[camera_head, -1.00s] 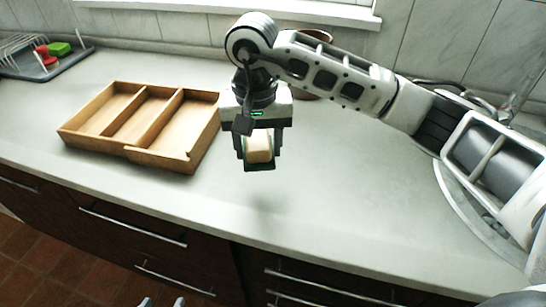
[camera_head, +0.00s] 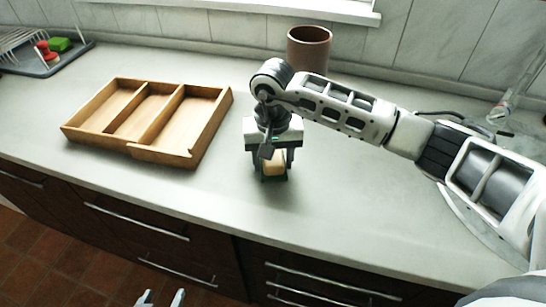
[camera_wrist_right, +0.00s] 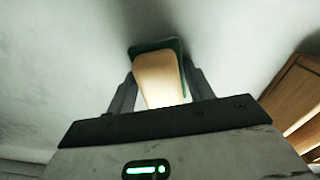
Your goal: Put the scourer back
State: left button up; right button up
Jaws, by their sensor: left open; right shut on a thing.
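The scourer (camera_head: 273,163) is a pale beige block with a dark green pad on its underside. My right gripper (camera_head: 273,170) is shut on it, low over the worktop to the right of the wooden tray. In the right wrist view the scourer (camera_wrist_right: 159,80) sits between the fingers, green pad toward the worktop; I cannot tell whether it touches the surface. My left gripper (camera_head: 161,299) is open and empty at the bottom edge of the head view, in front of the drawers; only its fingertips show.
A wooden tray (camera_head: 140,150) with three empty compartments lies left of my right gripper. A brown pot (camera_head: 309,48) stands behind my right arm. A grey drying tray (camera_head: 75,62) with a red item (camera_head: 44,50) and a green item (camera_head: 60,44) is at the far left. The front worktop is clear.

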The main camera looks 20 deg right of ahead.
jog(key=o, duration=0.9)
jog(key=shift+f, duration=0.1)
jog(key=shift+r+p, duration=0.25)
jog(key=shift+p, duration=0.1)
jog(key=shift+w+r, duration=0.1)
jog(key=shift+r, duration=0.25)
notch_tip(320, 180, up, 10)
jog(key=shift+f+b, duration=0.15)
jog(key=shift+b, duration=1)
pick_arm(q)
jog(key=shift+d+f, duration=0.2)
jog(key=shift+f, duration=0.05)
pick_arm(e)
jog(key=shift+r, duration=0.7)
